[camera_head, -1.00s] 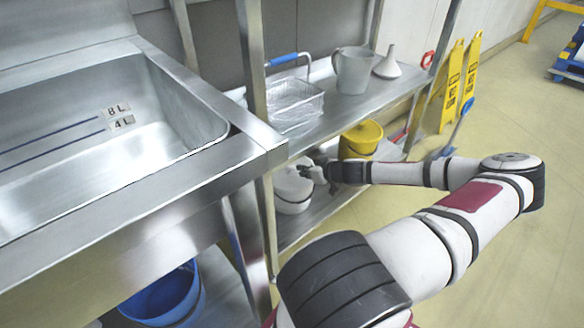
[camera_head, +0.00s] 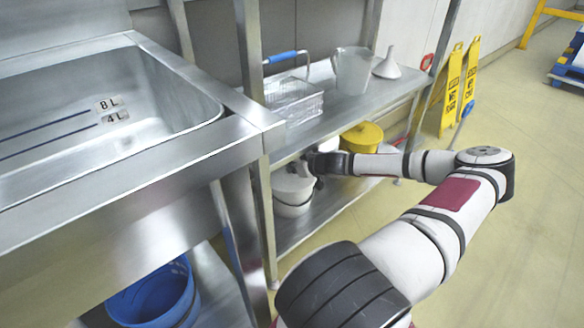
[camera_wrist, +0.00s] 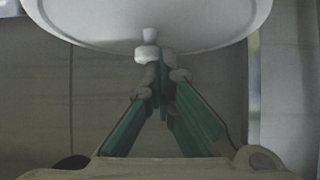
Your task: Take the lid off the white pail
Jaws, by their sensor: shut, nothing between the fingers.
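The white pail (camera_head: 291,208) stands on the lower shelf, beside the front left post. Its pale top (camera_head: 290,184) shows partly, below my dark gripper (camera_head: 308,168). In the wrist view the round white lid (camera_wrist: 200,22) fills the top of the picture, with a small pale knob (camera_wrist: 147,52) on it. My gripper (camera_wrist: 161,68) also shows there, its green-sided fingers closed together with nothing between them. The fingertips are right next to the knob and overlap it in the picture. I cannot tell whether they touch it. The lid's seat on the pail is hidden from these angles.
A yellow bucket (camera_head: 362,137) stands farther along the lower shelf (camera_head: 312,222). The upper shelf (camera_head: 340,106) overhangs it, carrying a wire basket (camera_head: 293,98), a jug (camera_head: 351,70) and a funnel (camera_head: 387,67). A steel sink stands left, with a blue bucket (camera_head: 155,297) below.

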